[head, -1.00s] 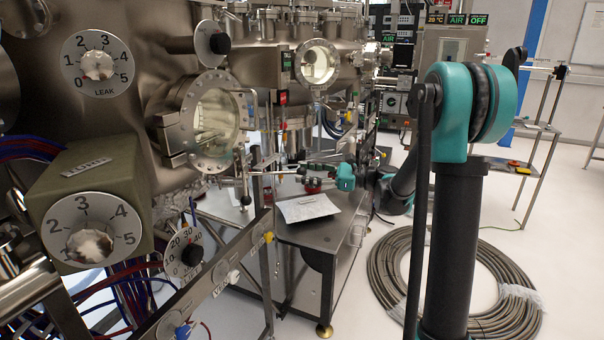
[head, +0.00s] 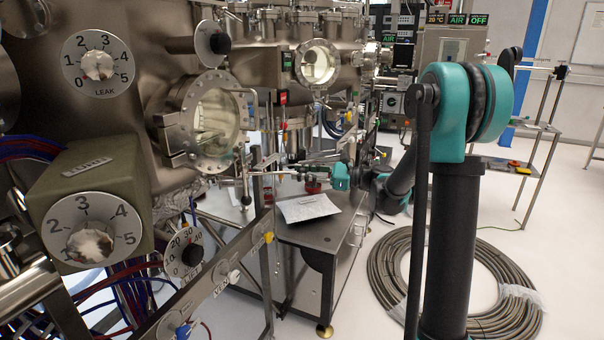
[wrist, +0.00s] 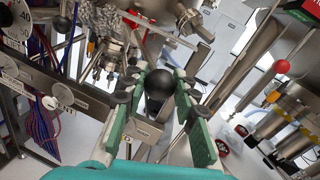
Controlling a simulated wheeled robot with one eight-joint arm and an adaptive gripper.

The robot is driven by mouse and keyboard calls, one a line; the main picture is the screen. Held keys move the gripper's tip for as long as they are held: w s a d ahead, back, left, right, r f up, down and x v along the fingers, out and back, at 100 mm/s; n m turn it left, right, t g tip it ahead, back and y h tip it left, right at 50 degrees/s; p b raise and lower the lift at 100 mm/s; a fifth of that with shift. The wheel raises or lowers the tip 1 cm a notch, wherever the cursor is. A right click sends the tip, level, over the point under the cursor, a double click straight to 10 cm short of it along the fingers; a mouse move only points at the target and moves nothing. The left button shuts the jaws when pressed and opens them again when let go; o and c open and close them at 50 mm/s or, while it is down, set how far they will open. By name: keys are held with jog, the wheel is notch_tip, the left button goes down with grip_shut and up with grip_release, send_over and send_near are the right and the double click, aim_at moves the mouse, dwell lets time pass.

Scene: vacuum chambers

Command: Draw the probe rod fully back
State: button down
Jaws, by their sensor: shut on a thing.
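In the wrist view a round black knob (wrist: 159,88) sits between the two green-padded fingers of my gripper (wrist: 160,80). The gripper is shut on this knob, which looks like the end of the probe rod; the rod behind it is hard to make out. In the head view my gripper (head: 294,170) is small, just above the metal bench and pointing left towards the chamber. The knob is too small to tell there.
A metal bench (head: 285,234) with a paper sheet (head: 307,208) stands below my gripper. The chamber with a round glass window (head: 212,122) is at the left. A hose coil (head: 385,280) lies on the floor. A red ball (wrist: 282,67) shows at the right of the wrist view.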

jog(key=d, duration=0.6)
jog(key=shift+w+d, duration=0.35)
jog(key=shift+w, duration=0.1)
jog(key=c, duration=1.2)
grip_release()
jog(key=shift+d, duration=0.15)
jog(key=shift+o, duration=0.2)
jog(key=s+d, duration=0.1)
jog(key=d, duration=1)
jog(key=shift+s+d, duration=0.4)
